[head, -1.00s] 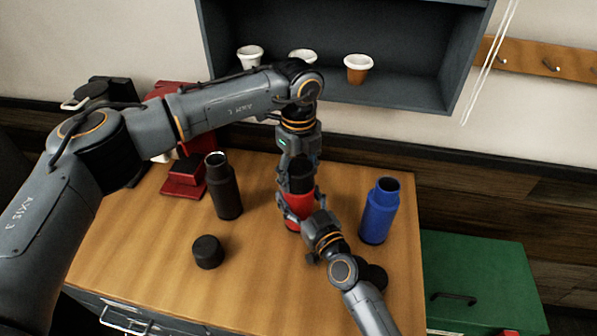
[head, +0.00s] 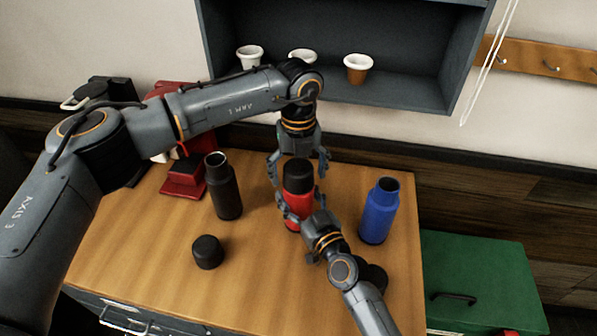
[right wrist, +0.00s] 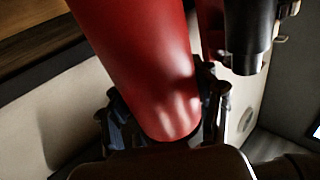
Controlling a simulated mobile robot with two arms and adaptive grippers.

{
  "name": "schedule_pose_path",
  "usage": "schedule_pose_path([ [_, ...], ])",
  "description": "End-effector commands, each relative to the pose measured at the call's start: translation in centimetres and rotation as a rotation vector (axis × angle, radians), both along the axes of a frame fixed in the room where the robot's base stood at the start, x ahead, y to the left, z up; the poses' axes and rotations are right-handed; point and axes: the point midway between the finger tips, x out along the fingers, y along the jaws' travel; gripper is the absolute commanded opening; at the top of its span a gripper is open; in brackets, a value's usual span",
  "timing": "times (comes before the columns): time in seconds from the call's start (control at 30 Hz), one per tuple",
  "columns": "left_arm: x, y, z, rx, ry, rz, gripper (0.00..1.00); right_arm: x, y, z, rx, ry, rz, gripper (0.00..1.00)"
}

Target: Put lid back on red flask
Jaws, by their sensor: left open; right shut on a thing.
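The red flask (head: 297,208) stands upright on the wooden table, and its lower part also fills the right wrist view (right wrist: 145,60). A black lid (head: 298,172) sits on its top, looking straight; how tightly it is seated cannot be told. My left gripper (head: 298,163) is open above the flask, its fingers spread on either side of the lid. My right gripper (head: 302,206) is shut on the red flask's body from the front. In the right wrist view its fingers (right wrist: 165,125) are on both sides of the flask.
An open black flask (head: 224,190) stands left and an open blue flask (head: 379,212) right. A loose black lid (head: 208,252) lies front left; another dark round piece (head: 374,277) is partly behind my right arm. A red machine (head: 183,178) stands back left. The shelf (head: 400,92) holds cups.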

Motion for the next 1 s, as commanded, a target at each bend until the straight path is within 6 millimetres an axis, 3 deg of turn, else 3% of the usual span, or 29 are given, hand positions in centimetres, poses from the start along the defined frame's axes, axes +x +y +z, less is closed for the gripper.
schedule_pose_path([
  [0.17, 0.0, 0.0, 0.3, -0.001, 0.0, 0.0, 0.86, 0.0, 0.0, 0.1, 0.001, -0.002, -0.001, 0.0],
  [0.5, 0.0, 0.0, 4.3, -0.001, -0.001, 0.0, 0.86, 0.0, 0.0, 0.1, 0.0, -0.001, -0.001, 0.0],
  [0.87, 0.0, 0.0, 4.6, 0.0, 0.001, 0.01, 0.83, 0.0, 0.0, 0.1, 0.001, -0.002, -0.001, 0.0],
  [1.0, 0.0, -0.1, 4.9, 0.0, 0.001, 0.114, 0.83, 0.0, 0.0, 0.1, 0.001, -0.002, -0.001, 0.0],
])
